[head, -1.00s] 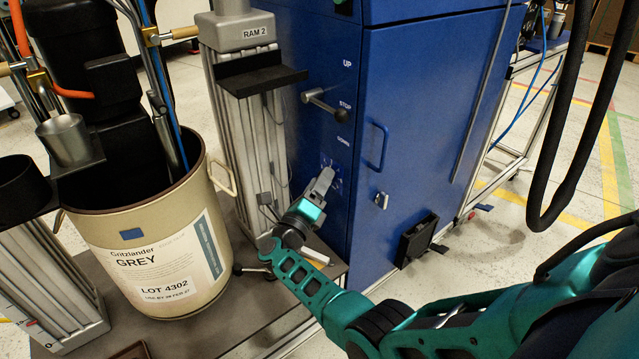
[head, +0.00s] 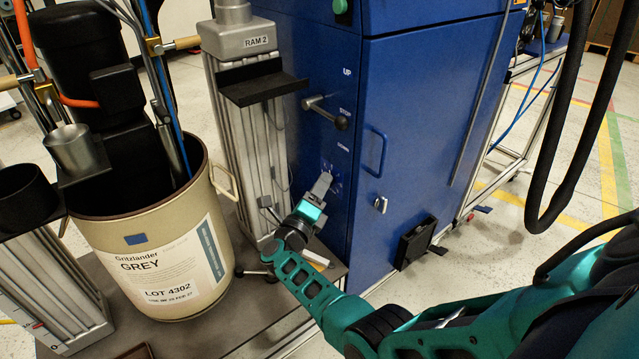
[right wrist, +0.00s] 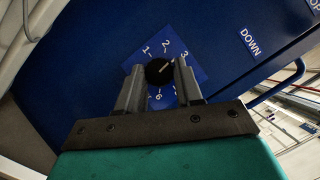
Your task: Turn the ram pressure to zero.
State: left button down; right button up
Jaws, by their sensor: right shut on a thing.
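The ram pressure knob (right wrist: 159,71) is a round black dial with a pale pointer line. It sits on a blue number plate (right wrist: 190,66) on the cabinet front. In the right wrist view the pointer slants up and right, roughly between the 2 and the 3. The numbers 1, 2, 3 and 6 can be read; the fingers cover others. My right gripper (right wrist: 159,80) is shut on the knob, one finger on each side. In the head view my right gripper (head: 321,184) reaches the plate below DOWN and hides the knob. My left gripper is out of view.
A lever (head: 326,112) sticks out beside UP, STOP and DOWN on the blue cabinet (head: 420,120). The RAM 2 column (head: 235,150) with a black shelf (head: 262,86) stands close left of my gripper. A cream drum (head: 165,262) stands further left. A door handle (head: 376,150) is at right.

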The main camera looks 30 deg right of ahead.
pick_arm(q)
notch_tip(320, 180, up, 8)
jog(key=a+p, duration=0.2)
jog(key=p, duration=0.8)
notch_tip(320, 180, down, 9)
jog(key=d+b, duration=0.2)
jog(key=b, duration=0.9)
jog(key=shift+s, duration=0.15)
pick_arm(e)
jog(key=n+g+y, duration=0.1)
jog(key=n+g, duration=0.3)
jog(key=n, duration=0.2)
jog(key=n+g+y, duration=0.2)
jog(key=n+g, duration=0.2)
jog(key=n, duration=0.2)
jog(key=w+r+n+g+y, duration=0.1)
jog(key=n+g, duration=0.2)
jog(key=n, duration=0.3)
jog(key=shift+w+g+y, duration=0.1)
jog(key=shift+g+y, duration=0.2)
jog(key=shift+g, duration=0.1)
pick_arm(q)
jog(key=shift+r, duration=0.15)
